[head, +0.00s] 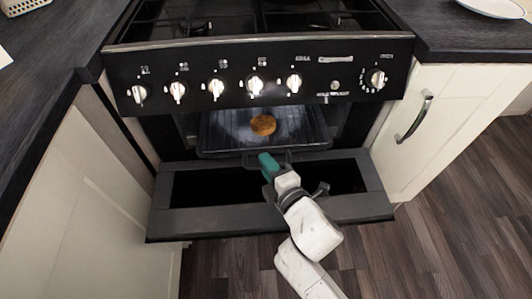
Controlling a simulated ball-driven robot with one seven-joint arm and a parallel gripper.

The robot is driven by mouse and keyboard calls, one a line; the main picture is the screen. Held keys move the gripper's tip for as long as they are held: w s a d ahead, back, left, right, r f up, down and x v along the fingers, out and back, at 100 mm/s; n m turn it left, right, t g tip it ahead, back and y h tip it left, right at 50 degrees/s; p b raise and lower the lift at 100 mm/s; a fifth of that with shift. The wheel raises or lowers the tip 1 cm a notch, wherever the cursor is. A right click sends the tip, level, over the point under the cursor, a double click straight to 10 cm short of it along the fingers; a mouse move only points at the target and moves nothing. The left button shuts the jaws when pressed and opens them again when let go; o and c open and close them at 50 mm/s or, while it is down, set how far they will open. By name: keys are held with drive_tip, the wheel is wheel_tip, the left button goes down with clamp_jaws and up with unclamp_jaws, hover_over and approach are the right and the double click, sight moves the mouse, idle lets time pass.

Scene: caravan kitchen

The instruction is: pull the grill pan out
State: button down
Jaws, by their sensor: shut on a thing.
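The grill pan (222,137) is a dark shallow pan in the grill opening under the control panel. A round brown food item (263,125) lies on it. A dark handle (284,157) shows at the pan's front edge. My gripper (268,160), with a teal part at its end, reaches up from below and is shut on the handle. The gripper covers part of the handle, and its fingertips are hard to make out. The back of the pan is hidden under the panel.
The grill door (172,222) is folded down in front of the opening, below my arm. A row of knobs (217,87) sits just above the opening. Cream cabinets flank the cooker, the right one (440,115) with a metal handle (417,118). The wooden floor (450,230) at right is clear.

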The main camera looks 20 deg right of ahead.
drive_tip(key=shift+s+f, duration=0.1)
drive_tip(key=shift+s, duration=0.2)
drive_tip(key=c, duration=1.1)
unclamp_jaws()
drive_tip(key=shift+c, duration=0.2)
drive_tip(key=s, duration=0.3)
drive_tip(key=s+r, duration=0.1)
drive_tip(key=s, duration=0.3)
drive_tip(key=s+r+p, duration=0.1)
drive_tip(key=s, duration=0.2)
drive_tip(key=shift+s+d, duration=0.25)
drive_tip(key=shift+d, duration=0.15)
drive_tip(key=shift+c, duration=0.3)
